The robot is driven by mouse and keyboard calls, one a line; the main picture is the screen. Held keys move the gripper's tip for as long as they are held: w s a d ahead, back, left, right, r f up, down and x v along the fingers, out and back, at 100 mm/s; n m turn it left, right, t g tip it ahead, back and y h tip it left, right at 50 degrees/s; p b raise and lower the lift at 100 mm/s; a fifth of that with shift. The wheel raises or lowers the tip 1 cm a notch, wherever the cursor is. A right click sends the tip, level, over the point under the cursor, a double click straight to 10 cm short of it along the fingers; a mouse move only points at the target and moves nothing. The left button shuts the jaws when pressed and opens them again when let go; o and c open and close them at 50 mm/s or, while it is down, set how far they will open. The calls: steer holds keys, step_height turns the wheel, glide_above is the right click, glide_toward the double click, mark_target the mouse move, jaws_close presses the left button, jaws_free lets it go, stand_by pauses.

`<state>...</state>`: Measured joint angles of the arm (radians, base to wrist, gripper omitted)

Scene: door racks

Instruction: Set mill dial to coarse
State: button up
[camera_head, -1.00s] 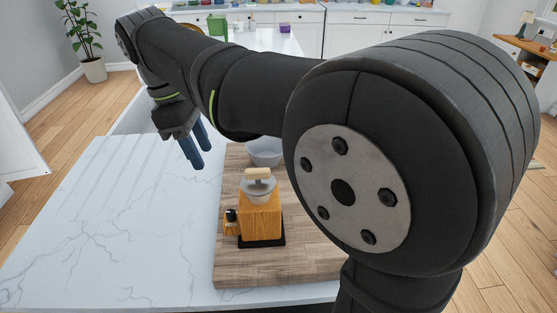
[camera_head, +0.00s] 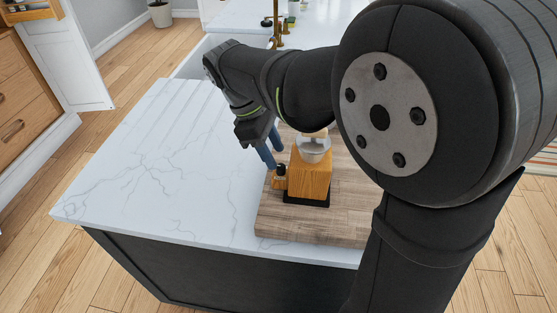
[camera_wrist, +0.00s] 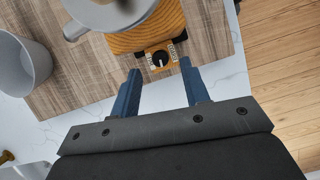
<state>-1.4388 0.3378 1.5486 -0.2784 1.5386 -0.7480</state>
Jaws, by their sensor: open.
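The mill is a wooden box (camera_head: 311,177) with a grey metal bowl top (camera_head: 313,149) on a dark base. It stands on a wooden board (camera_head: 300,222). Its black dial (camera_wrist: 159,58) sits on a small wooden plate on the mill's side, with pale labels left and right that are too small to read; the dial also shows in the head view (camera_head: 279,170). My gripper (camera_wrist: 160,68) is open and empty, with its blue fingers spread on either side of the dial's line and their tips just short of it. In the head view the fingers (camera_head: 270,155) are close to the dial.
The white marble counter (camera_head: 160,170) is clear left of the board. Its front edge drops to the wooden floor.

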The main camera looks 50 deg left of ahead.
mark_target(281, 166)
steer(key=shift+x, duration=1.85)
jaws_close()
steer(key=shift+s+n+t+y, duration=0.1)
steer(key=shift+n+t+y, duration=0.35)
steer(key=shift+n, duration=1.05)
jaws_free()
steer(key=v, duration=1.7)
steer(key=shift+r, duration=0.3)
